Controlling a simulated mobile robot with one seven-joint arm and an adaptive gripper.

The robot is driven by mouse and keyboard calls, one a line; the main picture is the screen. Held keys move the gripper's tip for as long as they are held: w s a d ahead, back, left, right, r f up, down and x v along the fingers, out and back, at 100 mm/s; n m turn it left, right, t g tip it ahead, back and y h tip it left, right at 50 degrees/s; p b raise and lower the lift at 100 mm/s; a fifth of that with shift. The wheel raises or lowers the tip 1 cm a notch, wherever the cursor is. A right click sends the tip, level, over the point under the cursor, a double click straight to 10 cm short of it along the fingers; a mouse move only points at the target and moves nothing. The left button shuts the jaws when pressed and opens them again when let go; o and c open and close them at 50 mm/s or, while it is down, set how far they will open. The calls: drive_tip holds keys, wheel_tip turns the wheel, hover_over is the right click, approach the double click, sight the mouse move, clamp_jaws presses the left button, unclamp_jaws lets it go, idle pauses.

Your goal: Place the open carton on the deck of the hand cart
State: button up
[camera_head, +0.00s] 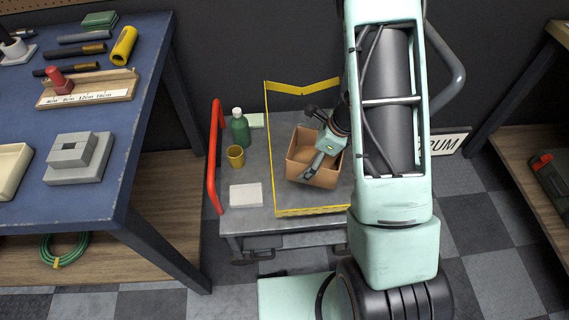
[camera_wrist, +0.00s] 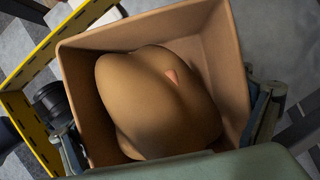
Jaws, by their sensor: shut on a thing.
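The open brown carton (camera_head: 299,168) is at the hand cart, over the part of the deck framed in yellow. It also shows in the wrist view (camera_wrist: 236,50), with a rounded brown thing (camera_wrist: 150,95) inside it. My gripper (camera_head: 318,160) is shut on the carton; in the wrist view its fingers lie at two opposite sides of it. The hand cart (camera_head: 240,221) has a grey deck and a red handle (camera_head: 215,150) at its left. I cannot tell whether the carton's bottom touches the deck. My arm hides the cart's right part.
On the deck's left are a green bottle (camera_head: 240,128), a yellow cup (camera_head: 235,157) and a pale flat block (camera_head: 246,195). A yellow edge (camera_head: 271,150) runs between them and the carton. A blue workbench (camera_head: 110,190) stands left and a wooden shelf (camera_head: 520,165) right.

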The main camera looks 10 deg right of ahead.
drive_tip(key=shift+w+f, duration=0.1)
drive_tip(key=shift+f, duration=0.4)
wheel_tip(320, 180, down, 9)
drive_tip(key=b, duration=0.4)
drive_tip(key=shift+f, duration=0.1)
drive_tip(key=shift+f, duration=0.25)
drive_tip(key=o, duration=1.4)
drive_tip(key=shift+r, duration=0.1)
drive_tip(key=shift+o, duration=0.2)
drive_tip(key=shift+d+r, duration=0.1)
drive_tip(key=shift+r, duration=0.25)
drive_tip(key=p+v, duration=0.2)
drive_tip(key=v, duration=0.5)
drive_tip(key=shift+p, duration=0.35)
